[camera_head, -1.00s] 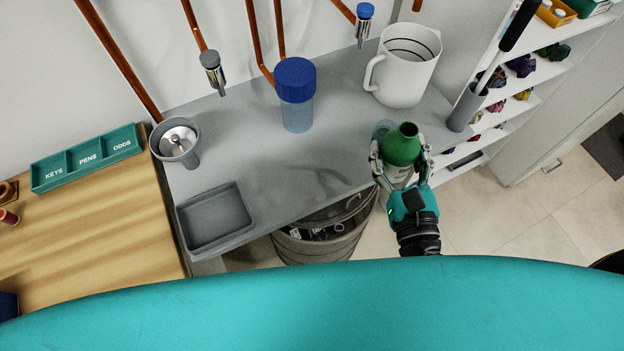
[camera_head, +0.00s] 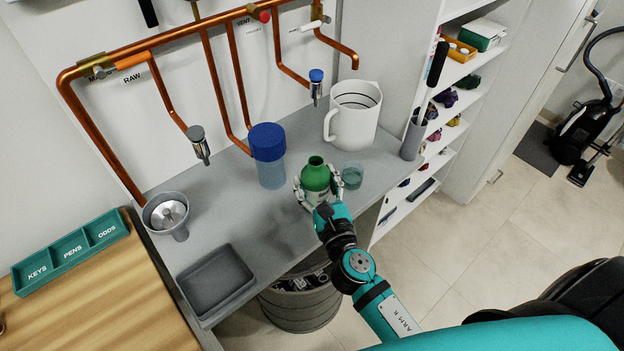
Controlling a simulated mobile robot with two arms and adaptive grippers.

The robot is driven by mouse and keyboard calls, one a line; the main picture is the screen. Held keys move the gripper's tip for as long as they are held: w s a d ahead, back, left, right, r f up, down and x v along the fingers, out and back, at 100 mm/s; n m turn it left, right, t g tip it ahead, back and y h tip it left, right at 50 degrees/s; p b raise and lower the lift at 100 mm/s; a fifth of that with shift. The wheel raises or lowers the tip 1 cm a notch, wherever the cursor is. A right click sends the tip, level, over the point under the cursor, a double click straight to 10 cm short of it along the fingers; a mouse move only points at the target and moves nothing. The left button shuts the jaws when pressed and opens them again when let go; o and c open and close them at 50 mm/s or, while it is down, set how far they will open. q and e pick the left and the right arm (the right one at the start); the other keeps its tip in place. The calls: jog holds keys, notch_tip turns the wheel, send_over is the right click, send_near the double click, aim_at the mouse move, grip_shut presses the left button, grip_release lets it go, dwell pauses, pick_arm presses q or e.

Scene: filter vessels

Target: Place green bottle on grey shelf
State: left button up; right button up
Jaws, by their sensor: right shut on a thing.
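The green bottle (camera_head: 316,176) is upright, with its open neck facing up. My right gripper (camera_head: 317,190) is shut around the bottle's body from the front. The bottle is over the front part of the grey shelf (camera_head: 295,220), between the blue-lidded container and a small clear glass. I cannot tell whether its base touches the shelf, because the gripper hides it. My left gripper is not in view.
On the shelf stand a blue-lidded container (camera_head: 268,157), a clear glass (camera_head: 352,176), a white jug (camera_head: 353,116), a grey funnel cup (camera_head: 168,214) and a grey tray (camera_head: 214,281). Copper pipes (camera_head: 170,98) run above. A bin (camera_head: 301,298) stands below.

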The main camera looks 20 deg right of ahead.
jog(key=shift+w+f, duration=0.1)
jog(key=shift+w, duration=0.95)
notch_tip(320, 180, down, 3)
jog(key=shift+f+b, duration=0.2)
jog(key=shift+b, duration=1.05)
jog(key=shift+f, duration=0.15)
jog(key=o, duration=1)
jog(key=shift+f, duration=0.1)
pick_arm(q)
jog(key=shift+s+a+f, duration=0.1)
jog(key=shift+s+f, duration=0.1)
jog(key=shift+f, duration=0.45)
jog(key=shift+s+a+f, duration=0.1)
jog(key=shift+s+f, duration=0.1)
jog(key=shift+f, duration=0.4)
pick_arm(e)
jog(key=o, duration=0.4)
